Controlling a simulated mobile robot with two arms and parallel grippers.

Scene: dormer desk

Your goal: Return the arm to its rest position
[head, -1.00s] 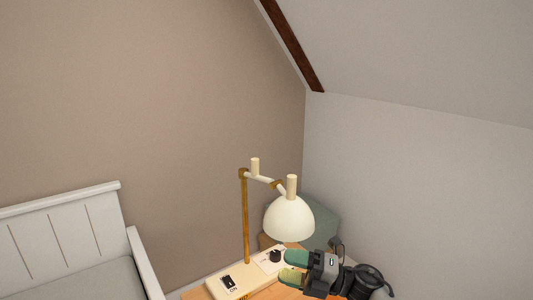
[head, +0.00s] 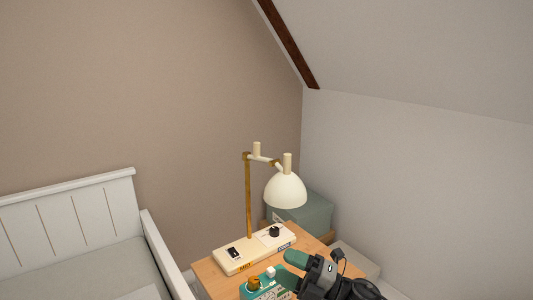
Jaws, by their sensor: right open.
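My right gripper (head: 291,270) is at the bottom of the head view, low over the front right of the wooden desk. Its green-tipped fingers are apart, with nothing seen between them, and the lower finger is partly cut off or hard to make out. My left gripper is not in view. A lamp with a white dome shade (head: 285,190) and a brass post stands on a cream base (head: 245,254) behind the gripper. The gripper is apart from the lamp.
The wooden desk (head: 213,279) carries a teal panel (head: 262,286) with an orange knob near its front. A grey-green box (head: 312,216) stands behind the lamp. A white bench or bed (head: 75,230) is at left. The sloped ceiling and wall close in on the right.

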